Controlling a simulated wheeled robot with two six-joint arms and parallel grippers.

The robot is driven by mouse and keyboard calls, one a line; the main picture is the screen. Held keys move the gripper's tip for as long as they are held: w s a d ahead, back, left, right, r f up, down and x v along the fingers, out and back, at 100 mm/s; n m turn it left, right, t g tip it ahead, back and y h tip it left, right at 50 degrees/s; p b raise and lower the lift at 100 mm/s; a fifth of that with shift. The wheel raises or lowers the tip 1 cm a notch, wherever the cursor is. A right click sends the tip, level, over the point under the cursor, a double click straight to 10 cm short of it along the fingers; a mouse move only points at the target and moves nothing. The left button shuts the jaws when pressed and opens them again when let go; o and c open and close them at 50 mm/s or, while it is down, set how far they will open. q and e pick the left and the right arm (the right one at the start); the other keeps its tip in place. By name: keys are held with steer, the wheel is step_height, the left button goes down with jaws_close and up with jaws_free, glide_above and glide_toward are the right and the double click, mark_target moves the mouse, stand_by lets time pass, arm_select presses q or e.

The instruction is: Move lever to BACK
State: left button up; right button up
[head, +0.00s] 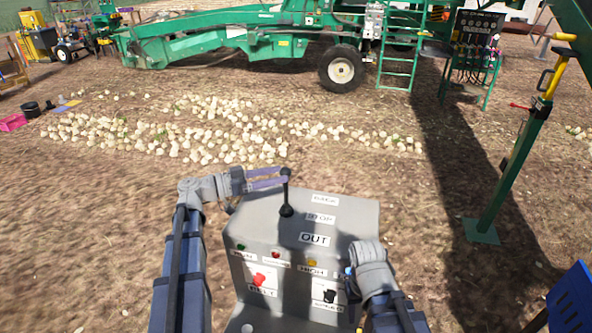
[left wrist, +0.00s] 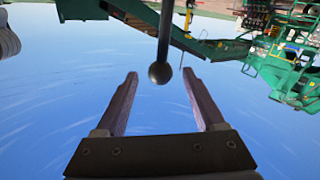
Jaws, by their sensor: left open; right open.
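The lever (head: 286,192) is a black stick with a round knob, rising from a dark base on top of the grey control box (head: 262,215). It looks about upright. White labels lie on the box top beside it; the nearest reads OUT (head: 314,239) and the farther ones are hard to read. My left gripper (head: 268,179) is open, its purple fingers level with the lever's top. In the left wrist view, the lever's knob (left wrist: 159,73) shows between and just beyond the open fingertips (left wrist: 160,85). My right gripper (head: 352,284) is low at the box's right side, its fingers barely visible.
The box front carries a red knob (head: 259,279), a black knob (head: 330,296) and several small lamps. Pale onions (head: 215,130) lie on the brown soil beyond. A green machine (head: 240,40) stands at the back, and a green post (head: 515,160) at the right.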

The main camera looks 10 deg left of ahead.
arm_select(q)
steer(key=x, duration=0.6)
steer(key=shift+d, duration=0.15)
steer(key=shift+w, duration=0.1)
steer(key=shift+c, duration=0.3)
jaws_close()
stand_by(0.9)
